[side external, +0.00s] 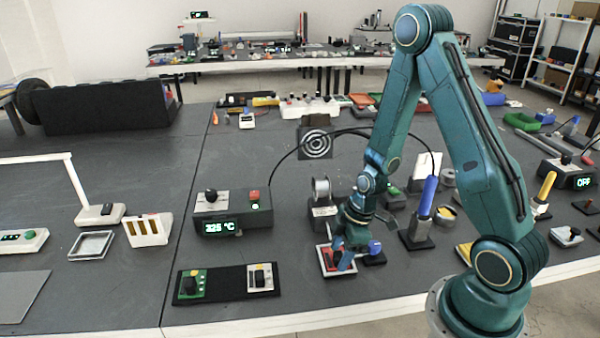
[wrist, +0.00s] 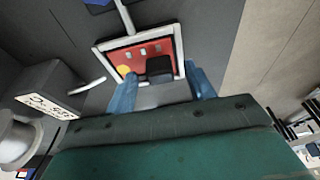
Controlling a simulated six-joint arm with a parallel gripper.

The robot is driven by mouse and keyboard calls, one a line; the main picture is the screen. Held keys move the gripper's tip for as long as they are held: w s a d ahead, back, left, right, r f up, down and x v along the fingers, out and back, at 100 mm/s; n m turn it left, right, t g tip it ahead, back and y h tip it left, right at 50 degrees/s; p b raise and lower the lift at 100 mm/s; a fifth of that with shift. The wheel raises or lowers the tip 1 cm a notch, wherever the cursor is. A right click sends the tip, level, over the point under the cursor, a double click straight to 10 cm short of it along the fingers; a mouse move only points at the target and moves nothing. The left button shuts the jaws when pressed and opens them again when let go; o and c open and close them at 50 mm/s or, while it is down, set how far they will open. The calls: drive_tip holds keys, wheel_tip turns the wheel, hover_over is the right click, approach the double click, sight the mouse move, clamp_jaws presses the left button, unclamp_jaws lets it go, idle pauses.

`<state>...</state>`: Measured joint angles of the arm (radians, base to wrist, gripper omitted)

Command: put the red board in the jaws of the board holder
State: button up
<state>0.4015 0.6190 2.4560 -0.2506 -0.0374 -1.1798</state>
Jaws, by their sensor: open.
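The red board (side external: 325,260) lies low on the bench, directly under my gripper (side external: 342,253). In the wrist view the red board (wrist: 122,58) shows a yellow round spot, small pale parts and a black block (wrist: 159,68). A pale frame (wrist: 109,44) surrounds it, with a thin rod running from its far side toward a blue piece. This frame appears to be the board holder, but I cannot tell whether its jaws hold the board. My gripper (wrist: 163,90) is open, its blue fingers on either side of the board's near end; contact is unclear.
A blue knob (side external: 375,247) sits just right of the board. A solder spool stand (side external: 322,212) is behind, and a station reading 325 °C (side external: 232,214) is left. A black mat (side external: 226,281) holds two other boards. An iron stand (side external: 416,236) is right.

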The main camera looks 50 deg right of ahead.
drive_tip(key=v, duration=1.3)
drive_tip(key=shift+r, duration=0.3)
drive_tip(key=shift+r, duration=0.1)
idle(0.5)
drive_tip(key=s+a+r+m+t+h, duration=0.1)
drive_tip(key=s+a+r+m, duration=0.3)
drive_tip(key=r, duration=0.4)
drive_tip(key=s+a+r+m+t+h, duration=0.1)
drive_tip(key=s+a+r+m, duration=0.3)
drive_tip(key=r, duration=0.5)
drive_tip(key=shift+s+a+m+t, duration=0.25)
drive_tip(key=shift+s+m+t, duration=0.35)
drive_tip(key=shift+s, duration=0.65)
drive_tip(key=shift+w, duration=0.1)
drive_tip(key=shift+c, duration=0.2)
